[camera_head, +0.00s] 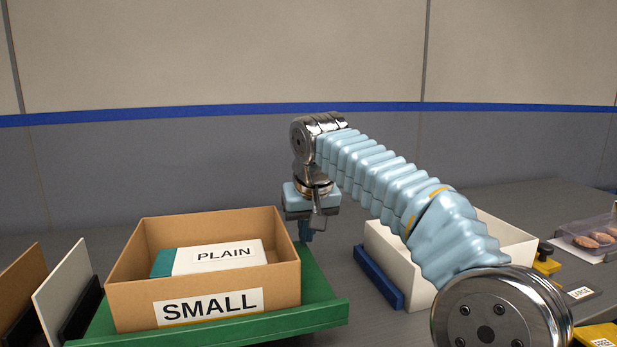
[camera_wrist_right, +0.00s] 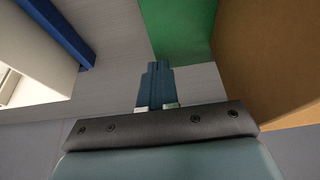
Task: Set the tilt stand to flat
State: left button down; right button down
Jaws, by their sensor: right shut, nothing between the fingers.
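The green stand (camera_head: 322,290) carries an open cardboard box (camera_head: 285,285) marked SMALL. Inside the box lies a white and teal pack (camera_head: 215,258) labelled PLAIN. I cannot tell for sure whether the stand is tilted or flat. My right gripper (camera_head: 306,236) points down at the stand's far right corner, its fingers shut and empty. In the right wrist view the shut fingers (camera_wrist_right: 158,68) are beside the edge of the green stand (camera_wrist_right: 178,25), with the cardboard box (camera_wrist_right: 270,60) to the right. Contact with the stand cannot be made out. My left gripper is out of view.
A white bin (camera_head: 385,245) with a blue bar (camera_head: 378,277) along its side stands right of the stand, partly behind my right arm. Upright panels (camera_head: 65,290) are at the left. A clear tray of biscuits (camera_head: 595,238) is at far right. Grey table lies between stand and bin.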

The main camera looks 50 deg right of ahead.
notch_tip(320, 180, up, 13)
jog(key=s+a, duration=0.1)
jog(key=shift+r, duration=0.15)
jog(key=shift+s, duration=0.15)
dwell(0.5)
